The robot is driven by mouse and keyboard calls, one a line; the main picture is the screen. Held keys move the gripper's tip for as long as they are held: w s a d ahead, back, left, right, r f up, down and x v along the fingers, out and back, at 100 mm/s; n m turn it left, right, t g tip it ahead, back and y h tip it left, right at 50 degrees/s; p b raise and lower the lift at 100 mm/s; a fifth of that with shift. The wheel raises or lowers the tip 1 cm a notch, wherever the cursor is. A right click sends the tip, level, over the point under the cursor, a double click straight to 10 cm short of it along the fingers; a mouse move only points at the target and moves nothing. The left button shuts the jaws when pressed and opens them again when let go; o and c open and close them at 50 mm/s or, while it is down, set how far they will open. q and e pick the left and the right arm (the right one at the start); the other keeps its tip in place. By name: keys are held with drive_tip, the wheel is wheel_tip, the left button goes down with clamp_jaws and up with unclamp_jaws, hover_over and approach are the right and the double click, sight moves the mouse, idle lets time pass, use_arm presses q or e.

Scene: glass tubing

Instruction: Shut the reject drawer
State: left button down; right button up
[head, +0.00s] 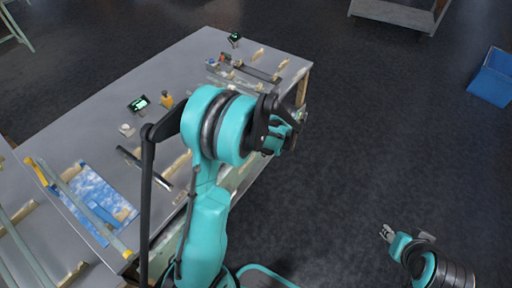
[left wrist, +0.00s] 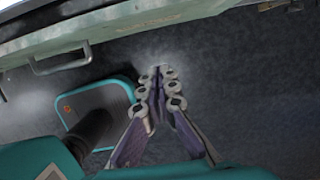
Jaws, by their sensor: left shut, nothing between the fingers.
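A pale green drawer front with a grey bar handle (left wrist: 60,60) crosses the upper left of the left wrist view. In the head view a pale green front (head: 238,178) shows under the table's near edge, partly behind my left arm; I cannot tell how far the drawer stands out. My left gripper (left wrist: 160,78) is shut and empty, its fingertips over dark floor, apart from the drawer front and to the right of the handle. In the head view it is mostly hidden by its wrist. My right gripper (head: 386,233) is small at the lower right, away from the table.
The grey table (head: 95,100) carries a blue-and-white patterned sheet (head: 95,195), a small yellow bottle (head: 167,100), a dark display (head: 138,104) and a rail with wooden pegs (head: 250,72). A blue bin (head: 492,77) stands far right. The floor right of the table is clear.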

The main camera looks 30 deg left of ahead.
use_arm(q)
drive_tip(key=a+f+b, duration=0.5)
drive_tip(key=a+f, duration=0.1)
drive_tip(key=f, duration=0.3)
drive_tip(key=shift+w+a+f+b, duration=0.15)
drive_tip(key=shift+w+f+b, duration=0.05)
drive_tip(key=shift+f+b, duration=0.1)
drive_tip(key=shift+r, duration=0.1)
drive_tip(key=a, duration=0.5)
drive_tip(key=shift+w, duration=0.25)
